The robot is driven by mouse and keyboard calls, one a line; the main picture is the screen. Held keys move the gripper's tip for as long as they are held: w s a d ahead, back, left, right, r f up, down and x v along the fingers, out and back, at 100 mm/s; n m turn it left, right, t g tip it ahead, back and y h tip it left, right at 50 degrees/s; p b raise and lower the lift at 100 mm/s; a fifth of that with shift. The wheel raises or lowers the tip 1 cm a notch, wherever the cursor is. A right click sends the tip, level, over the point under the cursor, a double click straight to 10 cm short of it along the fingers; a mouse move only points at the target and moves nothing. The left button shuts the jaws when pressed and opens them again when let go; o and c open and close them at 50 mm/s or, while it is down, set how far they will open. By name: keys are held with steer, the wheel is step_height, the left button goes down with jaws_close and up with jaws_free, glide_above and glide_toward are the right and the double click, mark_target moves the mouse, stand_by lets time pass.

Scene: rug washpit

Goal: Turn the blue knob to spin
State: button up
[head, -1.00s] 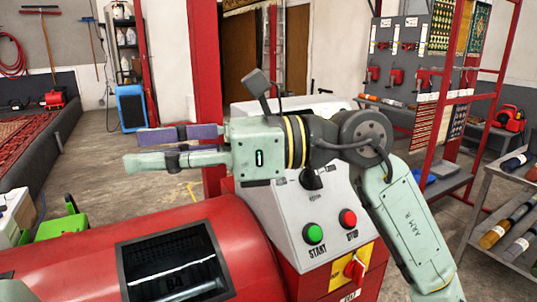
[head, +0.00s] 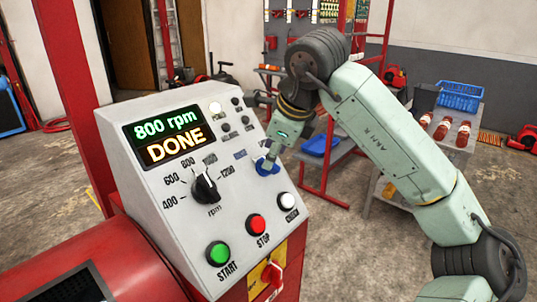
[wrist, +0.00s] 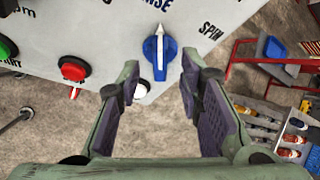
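The blue knob (head: 268,168) sits on the right side of the sloped control panel (head: 150,195). In the wrist view the blue knob (wrist: 161,63) shows a white pointer aimed up at a partly cut-off label ending in "NSE". The label "SPIN" (wrist: 211,30) is to its right. My gripper (head: 271,157) is at the knob in the head view. In the wrist view my gripper (wrist: 160,75) is open, with one finger on each side of the knob and visible gaps between. The panel display (head: 167,137) reads "800 rpm DONE".
A black rpm knob (head: 205,188), green start button (head: 218,253), red stop button (head: 257,224) and white button (head: 286,201) share the panel. A red switch (head: 272,274) is below. A grey table (head: 440,150) with a blue basket (head: 459,97) stands behind my arm.

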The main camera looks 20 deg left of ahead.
steer(key=shift+x, duration=1.7)
jaws_close()
